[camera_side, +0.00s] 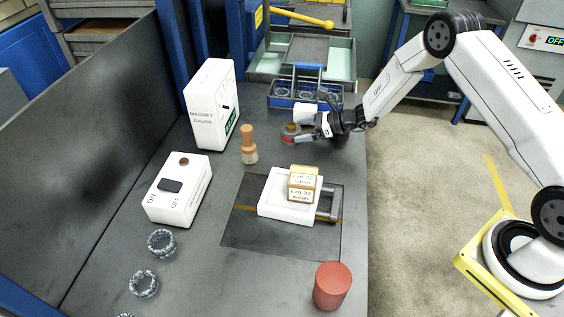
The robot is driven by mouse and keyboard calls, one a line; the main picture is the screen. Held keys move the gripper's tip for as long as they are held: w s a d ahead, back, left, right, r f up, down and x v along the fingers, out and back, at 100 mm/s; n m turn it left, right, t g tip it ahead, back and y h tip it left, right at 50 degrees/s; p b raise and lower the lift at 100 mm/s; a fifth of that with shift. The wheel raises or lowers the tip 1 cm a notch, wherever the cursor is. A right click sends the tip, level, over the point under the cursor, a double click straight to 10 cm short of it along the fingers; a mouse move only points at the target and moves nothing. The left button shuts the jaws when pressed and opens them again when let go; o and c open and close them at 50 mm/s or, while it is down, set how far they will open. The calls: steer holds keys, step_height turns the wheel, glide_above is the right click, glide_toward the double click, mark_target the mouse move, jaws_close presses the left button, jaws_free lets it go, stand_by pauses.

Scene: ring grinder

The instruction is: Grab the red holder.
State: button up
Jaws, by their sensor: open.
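A red cylinder (332,286), the plainest red thing here, stands upright near the front edge of the table. It looks like the red holder. My gripper (298,127) is well away from it, at the back of the table, pointing left. The gripper is open. A small round reddish-brown piece (290,129) shows at its fingertips; I cannot tell whether it lies between them or just beyond.
A white block with a yellow-brown labelled box (303,183) sits on a dark mat (250,235). A brush (248,145), a magnet gauge (211,105) and a white switch box (178,190) stand left. Metal rings (161,243) lie front left. A blue tray (283,93) is behind.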

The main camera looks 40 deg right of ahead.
mark_target(296, 130)
steer(key=shift+x, duration=1.9)
steer(key=shift+r, duration=0.15)
steer(key=shift+c, duration=0.2)
jaws_close()
steer(key=shift+r, duration=0.1)
